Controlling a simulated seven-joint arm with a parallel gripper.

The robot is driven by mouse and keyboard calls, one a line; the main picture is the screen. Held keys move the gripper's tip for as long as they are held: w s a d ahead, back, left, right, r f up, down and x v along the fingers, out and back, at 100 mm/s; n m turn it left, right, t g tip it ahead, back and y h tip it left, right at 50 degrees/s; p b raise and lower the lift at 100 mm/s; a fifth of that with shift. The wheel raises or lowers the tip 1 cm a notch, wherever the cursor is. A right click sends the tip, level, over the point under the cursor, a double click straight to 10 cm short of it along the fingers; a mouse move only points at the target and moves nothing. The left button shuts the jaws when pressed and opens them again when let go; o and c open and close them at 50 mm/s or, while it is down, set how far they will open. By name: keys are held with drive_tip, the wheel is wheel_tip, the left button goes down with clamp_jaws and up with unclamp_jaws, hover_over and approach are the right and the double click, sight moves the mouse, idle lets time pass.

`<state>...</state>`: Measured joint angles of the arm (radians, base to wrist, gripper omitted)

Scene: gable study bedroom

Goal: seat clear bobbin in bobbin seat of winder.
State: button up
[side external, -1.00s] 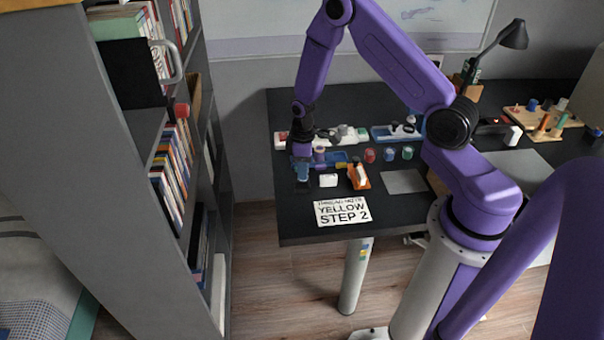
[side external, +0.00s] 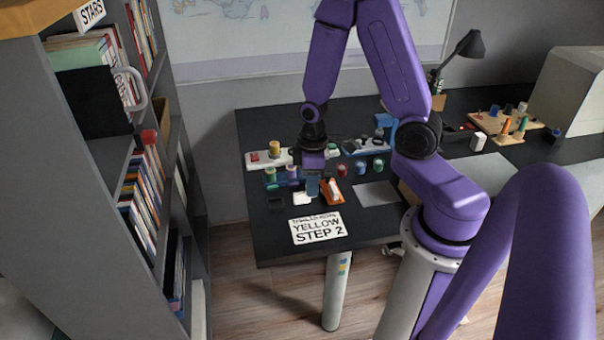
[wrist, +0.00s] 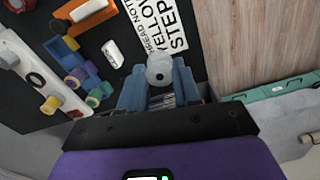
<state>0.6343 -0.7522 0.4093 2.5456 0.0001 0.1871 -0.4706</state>
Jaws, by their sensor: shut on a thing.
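My gripper (wrist: 160,92) is shut on a pale, see-through bobbin (wrist: 160,68), held between its two blue fingertips in the wrist view. A long white unit (side external: 256,161) with a red part and a yellow spool stands at the back left of the desk. A blue-based device with a white part (side external: 376,146) stands further right. I cannot tell which is the winder, and no bobbin seat shows clearly.
The white box (side external: 302,198), orange holder (side external: 333,191) and "YELLOW STEP 2" card (side external: 318,228) lie near my gripper. A blue tray with spools (wrist: 75,65) is beside the white unit. Several coloured spools (side external: 359,168) stand to the right. A bookshelf (side external: 95,200) rises at the left.

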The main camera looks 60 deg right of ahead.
drive_tip(key=w+d+r, duration=0.1)
drive_tip(key=w+d, duration=0.4)
drive_tip(key=d, duration=0.5)
drive_tip(key=w+d+r, duration=0.1)
drive_tip(key=w+d, duration=0.5)
drive_tip(key=d, duration=0.3)
drive_tip(key=w+d+f, duration=0.2)
drive_tip(key=w+f, duration=0.1)
drive_tip(key=w+d+f, duration=0.2)
drive_tip(key=w+f, duration=0.1)
drive_tip(key=w, duration=0.1)
drive_tip(key=w+d+f, duration=0.2)
drive_tip(key=w+f, duration=0.1)
drive_tip(key=w, duration=0.1)
drive_tip(key=shift+d+f, duration=0.25)
drive_tip(key=shift+f, duration=0.05)
drive_tip(key=shift+w+d+f, duration=0.1)
drive_tip(key=shift+w+f, duration=0.05)
drive_tip(key=shift+f, duration=1.6)
drive_tip(key=shift+f, duration=0.15)
drive_tip(key=o, duration=1)
drive_tip(key=shift+o, duration=0.2)
